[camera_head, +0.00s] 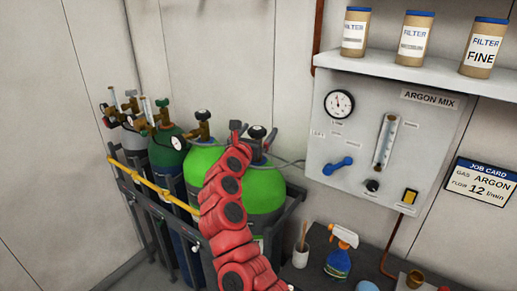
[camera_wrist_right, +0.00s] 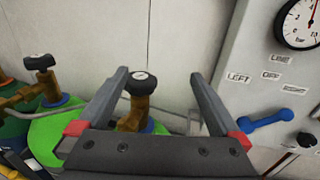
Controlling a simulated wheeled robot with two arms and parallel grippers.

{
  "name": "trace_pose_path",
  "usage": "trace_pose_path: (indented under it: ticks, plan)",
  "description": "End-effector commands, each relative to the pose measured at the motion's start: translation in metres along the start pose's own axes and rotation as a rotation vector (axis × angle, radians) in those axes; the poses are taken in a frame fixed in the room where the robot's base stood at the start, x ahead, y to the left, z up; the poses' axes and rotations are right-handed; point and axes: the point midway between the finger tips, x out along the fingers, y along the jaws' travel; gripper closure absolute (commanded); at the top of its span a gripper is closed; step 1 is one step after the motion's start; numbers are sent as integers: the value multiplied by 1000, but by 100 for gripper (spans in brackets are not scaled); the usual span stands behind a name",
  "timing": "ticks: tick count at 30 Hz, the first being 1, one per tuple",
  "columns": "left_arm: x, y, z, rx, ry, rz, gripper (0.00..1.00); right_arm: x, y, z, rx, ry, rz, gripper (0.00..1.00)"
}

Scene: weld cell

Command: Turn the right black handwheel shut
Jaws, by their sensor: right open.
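The right black handwheel (camera_head: 257,132) tops a brass valve on the right green cylinder (camera_head: 262,189). In the right wrist view this handwheel (camera_wrist_right: 141,83) shows between the two fingers, nearer the left one. My right gripper (camera_wrist_right: 158,77) is open and empty, its dark fingers spread on either side of the handwheel. I cannot tell whether either finger touches it. In the head view my red right arm reaches up in front of the cylinder, and the gripper (camera_head: 253,136) is at the valve. My left gripper is not in view.
The left black handwheel (camera_head: 203,115) stands on the neighbouring green cylinder (camera_head: 198,165). A rack with a yellow bar (camera_head: 150,186) fronts the cylinders. A gauge panel (camera_head: 345,135) with a blue lever (camera_head: 338,166) is at right. A bench below holds a spray bottle (camera_head: 341,250).

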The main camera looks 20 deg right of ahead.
Motion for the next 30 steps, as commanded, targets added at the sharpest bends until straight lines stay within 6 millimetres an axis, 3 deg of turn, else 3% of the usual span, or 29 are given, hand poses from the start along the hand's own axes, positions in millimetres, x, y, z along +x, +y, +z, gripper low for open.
trace_pose_path:
  ticks: [15,30]
  plan:
    - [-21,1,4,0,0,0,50,-60,-22,5,1,-2,2,0]
    - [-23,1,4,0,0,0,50,-70,-27,8,-3,-2,1,0]
